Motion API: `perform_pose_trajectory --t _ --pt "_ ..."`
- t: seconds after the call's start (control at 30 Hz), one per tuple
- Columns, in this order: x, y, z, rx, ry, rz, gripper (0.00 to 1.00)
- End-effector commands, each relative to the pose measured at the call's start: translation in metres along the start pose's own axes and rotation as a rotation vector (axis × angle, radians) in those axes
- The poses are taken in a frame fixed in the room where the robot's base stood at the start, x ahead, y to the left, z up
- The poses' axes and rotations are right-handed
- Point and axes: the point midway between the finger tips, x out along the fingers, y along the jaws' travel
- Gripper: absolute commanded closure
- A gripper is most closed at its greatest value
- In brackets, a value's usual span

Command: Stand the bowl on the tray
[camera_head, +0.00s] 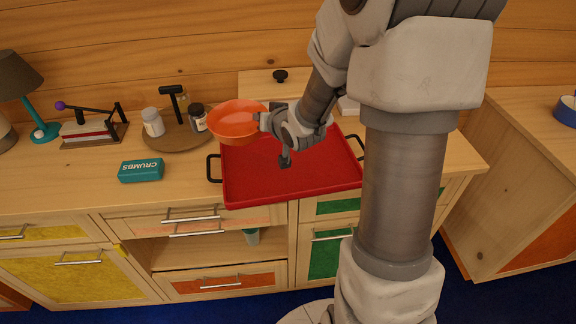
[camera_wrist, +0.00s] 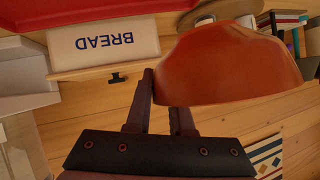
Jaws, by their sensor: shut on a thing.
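The orange bowl (camera_head: 237,122) is held in the air over the back left part of the red tray (camera_head: 290,185). My gripper (camera_head: 263,121) is shut on the bowl's right rim. In the wrist view the bowl (camera_wrist: 225,65) fills the upper right, with my gripper's fingers (camera_wrist: 168,110) at its edge; one finger is partly hidden behind the bowl. The tray lies on the wooden counter and has dark handles at its sides. A strip of the tray (camera_wrist: 80,12) shows at the top left of the wrist view. My arm covers part of the tray's back side.
A round wooden board (camera_head: 178,137) with jars stands left of the bowl. A teal CRUMBS box (camera_head: 141,170) lies left of the tray. A bread box (camera_wrist: 105,45) stands behind the tray. A lamp (camera_head: 35,95) and a lever device (camera_head: 92,125) are further left.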

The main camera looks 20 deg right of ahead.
Motion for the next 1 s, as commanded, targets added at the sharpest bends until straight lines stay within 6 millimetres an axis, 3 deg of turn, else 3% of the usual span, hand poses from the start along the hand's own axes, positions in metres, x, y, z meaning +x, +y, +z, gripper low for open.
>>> perform_pose_trajectory --t 0.23,0.4,0.63,0.77,1.0 --pt "-0.041 0.047 0.006 -0.011 -0.008 -0.019 1.0" --pt "-0.073 0.075 0.022 -0.01 -0.017 -0.027 1.0" --pt "-0.102 0.095 0.041 -0.009 -0.023 -0.031 1.0" --pt "-0.093 0.101 0.045 -0.01 -0.026 -0.034 1.0" --pt "-0.037 0.121 0.046 -0.01 -0.026 -0.035 1.0"
